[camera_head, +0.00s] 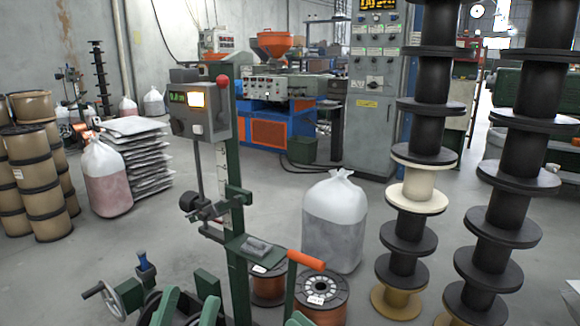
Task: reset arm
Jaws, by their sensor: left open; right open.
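I cannot make out either of my grippers in the head view. Two copper-wound spools (321,292) stand low at the bottom centre, behind an orange-handled lever (306,260); the second spool (268,287) is partly hidden behind the green machine post. The green winding machine (232,190) stands in front of me, with a lit display box (200,108) and a red knob on top. A handwheel (104,300) is at its lower left. Green curved parts cut off at the bottom edge cannot be told clearly.
Tall stacks of black spools (428,80) stand at right, one with a cream spool (417,190). A filled clear bag (335,222) stands behind the machine. Brown spools (40,185) and a pinkish bag (106,180) are at left. Open floor (170,235) lies left of the machine.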

